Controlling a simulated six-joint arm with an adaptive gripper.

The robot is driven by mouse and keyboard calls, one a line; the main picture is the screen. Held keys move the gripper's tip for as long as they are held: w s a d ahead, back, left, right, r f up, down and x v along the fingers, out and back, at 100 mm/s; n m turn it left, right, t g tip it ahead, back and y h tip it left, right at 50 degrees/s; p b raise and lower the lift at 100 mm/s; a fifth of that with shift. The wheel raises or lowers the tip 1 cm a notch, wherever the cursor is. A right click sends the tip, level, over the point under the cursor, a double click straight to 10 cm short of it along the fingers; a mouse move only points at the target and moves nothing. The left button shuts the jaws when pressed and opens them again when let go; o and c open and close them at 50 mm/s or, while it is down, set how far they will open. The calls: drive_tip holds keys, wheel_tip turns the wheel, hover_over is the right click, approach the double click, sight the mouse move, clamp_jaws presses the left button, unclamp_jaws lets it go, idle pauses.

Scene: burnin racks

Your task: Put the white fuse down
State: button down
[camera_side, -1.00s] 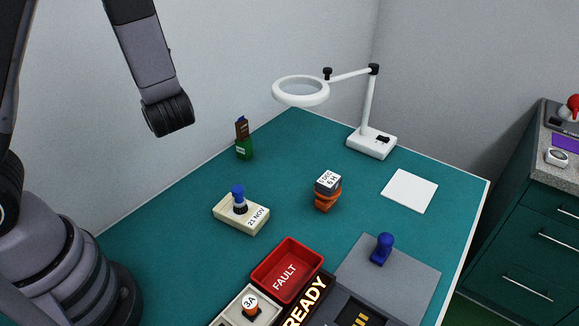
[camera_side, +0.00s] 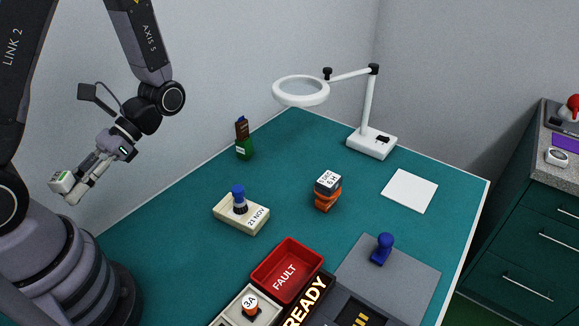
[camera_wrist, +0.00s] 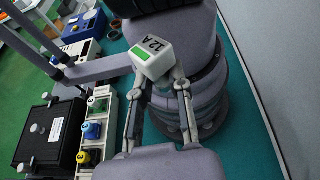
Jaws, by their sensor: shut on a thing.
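My gripper (camera_side: 78,188) is at the left of the side view, raised near my own base and off to the left of the bench items. It is shut on the white fuse (camera_side: 62,182), a small white block with a green mark. In the wrist view the white fuse (camera_wrist: 151,60) sits between the fingertips of my gripper (camera_wrist: 157,78), with "12A" on one face and a green patch on another. It is held in the air, with my own base behind it.
The green bench (camera_side: 330,150) has free room in its middle and back. The wrist view shows a row of coloured fuses (camera_wrist: 91,131).

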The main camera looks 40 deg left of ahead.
drive_tip(key=w+d+n+t+h, duration=0.4)
drive_tip(key=w+d+n+h, duration=0.1)
drive_tip(key=d+n+h, duration=0.35)
wheel_tip(320, 180, up, 2)
drive_tip(key=n+t+h, duration=0.5)
drive_tip(key=n+t, duration=0.1)
hover_over(221, 272)
drive_tip(key=shift+t, duration=0.3)
wheel_tip(221, 272, down, 28)
drive_tip(key=shift+r, duration=0.1)
drive_tip(key=c, duration=1)
unclamp_jaws()
drive_tip(key=shift+c, duration=0.2)
